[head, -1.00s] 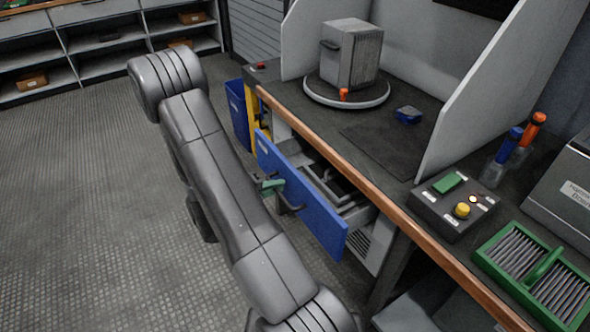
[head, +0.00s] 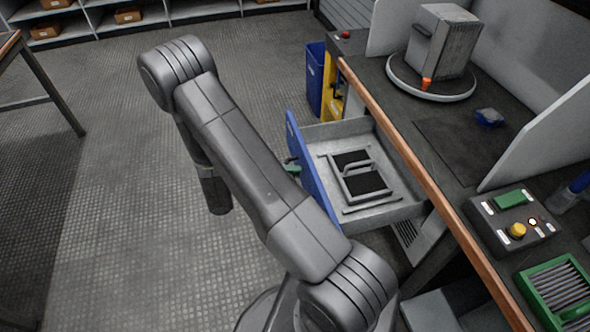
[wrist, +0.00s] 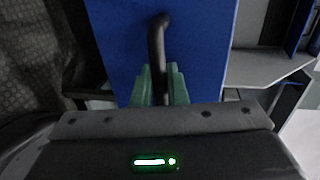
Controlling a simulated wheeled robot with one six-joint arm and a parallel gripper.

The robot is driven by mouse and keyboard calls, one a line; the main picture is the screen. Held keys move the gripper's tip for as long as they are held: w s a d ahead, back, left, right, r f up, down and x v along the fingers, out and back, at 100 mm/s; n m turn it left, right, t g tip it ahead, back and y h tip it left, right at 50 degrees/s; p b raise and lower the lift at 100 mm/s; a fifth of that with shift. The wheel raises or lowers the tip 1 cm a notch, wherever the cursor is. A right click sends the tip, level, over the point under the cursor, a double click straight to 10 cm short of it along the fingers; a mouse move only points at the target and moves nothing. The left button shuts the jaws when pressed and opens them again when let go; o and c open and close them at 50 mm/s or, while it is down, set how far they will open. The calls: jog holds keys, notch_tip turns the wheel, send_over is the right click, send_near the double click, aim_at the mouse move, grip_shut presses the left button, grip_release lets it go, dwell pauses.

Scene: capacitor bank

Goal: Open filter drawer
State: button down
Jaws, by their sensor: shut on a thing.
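The filter drawer (head: 385,212) stands pulled well out from under the workbench. It has a blue front (head: 313,178) and a light grey tray, with a grey framed filter with a handle (head: 361,178) lying inside. In the wrist view the blue front (wrist: 205,45) fills the middle, with a dark curved handle (wrist: 157,45) on it. My gripper (wrist: 159,88) has green fingers on both sides of that handle and is shut on it. In the head view only a bit of green finger (head: 292,168) shows; my arm and the drawer front hide the rest.
The workbench (head: 437,187) bears a grey unit on a round turntable (head: 430,85), a control box (head: 509,222) and a green-framed filter (head: 560,290). A blue bin (head: 315,78) stands beyond the drawer. The floor (head: 110,200) at left is clear.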

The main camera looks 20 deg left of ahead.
jog(key=c, duration=1.5)
grip_release()
jog(key=shift+c, duration=0.2)
jog(key=p+v, duration=0.1)
jog(key=v, duration=1.3)
jog(key=shift+w+d+f, duration=0.1)
jog(key=shift+w+d, duration=0.05)
jog(key=b+x, duration=0.1)
jog(key=x, duration=1.2)
jog(key=shift+w+d, duration=0.15)
jog(key=shift+d, duration=0.15)
jog(key=shift+w+d, duration=0.15)
